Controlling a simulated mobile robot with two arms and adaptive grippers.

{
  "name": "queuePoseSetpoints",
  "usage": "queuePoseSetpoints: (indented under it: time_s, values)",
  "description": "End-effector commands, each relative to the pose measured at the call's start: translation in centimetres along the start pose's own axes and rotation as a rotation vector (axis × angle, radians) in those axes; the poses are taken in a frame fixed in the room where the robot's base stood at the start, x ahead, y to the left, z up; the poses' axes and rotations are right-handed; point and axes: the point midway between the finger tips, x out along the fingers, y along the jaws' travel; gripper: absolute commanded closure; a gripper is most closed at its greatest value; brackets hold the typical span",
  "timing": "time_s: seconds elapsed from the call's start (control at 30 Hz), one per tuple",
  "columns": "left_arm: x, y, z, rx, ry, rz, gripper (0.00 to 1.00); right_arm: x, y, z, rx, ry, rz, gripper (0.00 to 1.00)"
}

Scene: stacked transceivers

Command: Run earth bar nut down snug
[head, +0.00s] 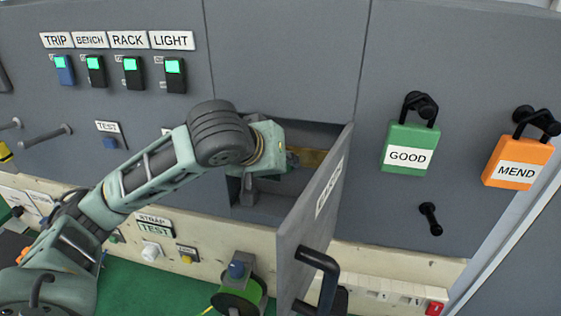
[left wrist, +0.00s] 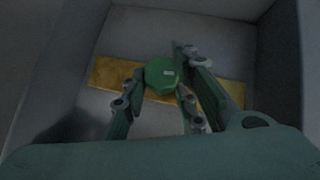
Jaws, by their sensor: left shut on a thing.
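The earth bar is a brass strip (left wrist: 112,73) across the back of a grey recess in the left wrist view. Part of the brass bar (head: 312,158) also shows in the head view, inside the open compartment. A green nut (left wrist: 160,74) with a small pale mark sits in front of the bar's middle. My left gripper (left wrist: 160,88) is shut on the green nut, its fingers on either side. In the head view my left gripper reaches into the compartment and its fingertips are mostly hidden. Whether the nut touches the bar cannot be told. My right gripper is not in view.
The compartment's grey door (head: 310,215) stands open at the right of my left arm, with a black handle (head: 322,275). A green GOOD padlock (head: 408,150) and an orange MEND padlock (head: 517,162) hang further right. Switches (head: 120,75) line the panel at upper left.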

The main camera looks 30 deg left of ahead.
Motion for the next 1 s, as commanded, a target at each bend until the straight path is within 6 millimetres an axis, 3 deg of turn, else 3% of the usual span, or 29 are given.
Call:
queuePoseSetpoints:
  time_s: [0.67,0.7,0.83,1.0]
  values:
    - [0.02,0.39,0.19,0.046,-0.003,-0.034,0.99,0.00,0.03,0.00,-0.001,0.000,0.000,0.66]
    - [0.03,0.39,0.20,0.046,-0.003,-0.034,0.71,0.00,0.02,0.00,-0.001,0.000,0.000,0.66]
    - [0.05,0.34,0.24,0.046,-0.005,-0.035,0.60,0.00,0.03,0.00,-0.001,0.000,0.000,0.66]
    - [0.08,0.24,0.23,0.045,-0.005,-0.038,0.60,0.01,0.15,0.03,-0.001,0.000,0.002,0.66]
